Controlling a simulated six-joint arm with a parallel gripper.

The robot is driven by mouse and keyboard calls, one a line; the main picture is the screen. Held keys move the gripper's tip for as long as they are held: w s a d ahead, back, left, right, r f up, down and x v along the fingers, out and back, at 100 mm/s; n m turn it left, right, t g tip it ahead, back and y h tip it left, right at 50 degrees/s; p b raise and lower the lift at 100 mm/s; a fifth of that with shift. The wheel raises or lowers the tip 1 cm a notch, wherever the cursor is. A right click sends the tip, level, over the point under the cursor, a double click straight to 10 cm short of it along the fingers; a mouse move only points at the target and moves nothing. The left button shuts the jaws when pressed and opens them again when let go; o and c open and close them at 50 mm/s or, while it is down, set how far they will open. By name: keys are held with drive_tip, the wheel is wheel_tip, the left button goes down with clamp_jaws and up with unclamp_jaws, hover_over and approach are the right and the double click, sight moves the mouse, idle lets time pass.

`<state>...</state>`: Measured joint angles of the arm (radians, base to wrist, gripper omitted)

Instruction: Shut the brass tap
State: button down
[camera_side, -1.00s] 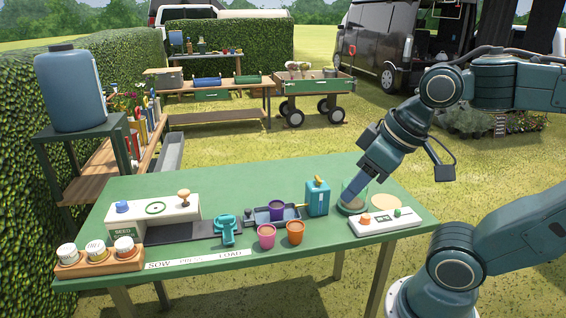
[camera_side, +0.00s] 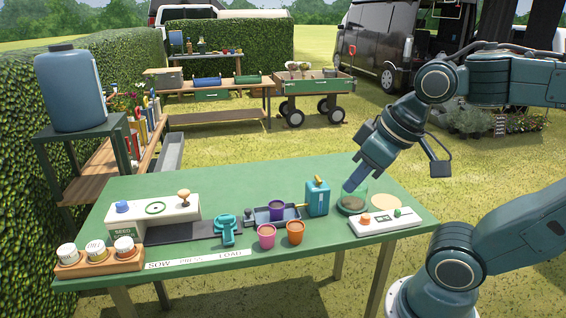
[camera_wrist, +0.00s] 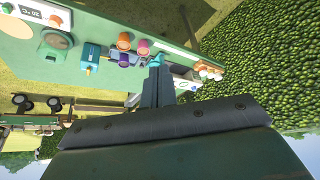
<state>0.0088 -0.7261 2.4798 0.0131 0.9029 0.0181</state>
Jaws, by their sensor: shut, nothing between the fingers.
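A blue water tank (camera_side: 317,199) stands on the green table, right of the middle. A small brass-yellow piece (camera_side: 301,206) sticks out of its left side towards the tray, and a yellow lever (camera_side: 318,180) is on its top. I cannot tell how far the tap is turned. The tank also shows in the wrist view (camera_wrist: 91,56) with a yellow spot on it. My gripper (camera_side: 348,189) is shut and empty, pointing down and left, above and right of the tank and apart from it. Its shut fingers show in the wrist view (camera_wrist: 158,78).
A purple pot (camera_side: 277,209) stands in the dark tray. Pink (camera_side: 266,237) and orange (camera_side: 295,233) pots stand in front. A white control panel (camera_side: 384,222) lies at right. The table's back is clear.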

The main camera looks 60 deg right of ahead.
drive_tip(key=w+d+r+m+g+h, duration=0.2)
drive_tip(key=w+d+r+m, duration=0.1)
drive_tip(key=w+d+m, duration=0.5)
drive_tip(key=m+g, duration=0.6)
drive_tip(key=m, duration=1.2)
hover_over(318, 181)
drive_tip(key=d, duration=0.3)
wheel_tip(318, 181, down, 14)
drive_tip(key=shift+d+f+m, duration=0.3)
drive_tip(key=shift+d+f, duration=0.4)
drive_tip(key=x, duration=0.3)
drive_tip(key=w+a+x, duration=0.1)
drive_tip(key=x, duration=0.5)
drive_tip(key=shift+w+a+f, duration=0.2)
drive_tip(key=shift+w+f, duration=0.1)
drive_tip(key=shift+f, duration=0.15)
drive_tip(key=shift+w+a, duration=0.45)
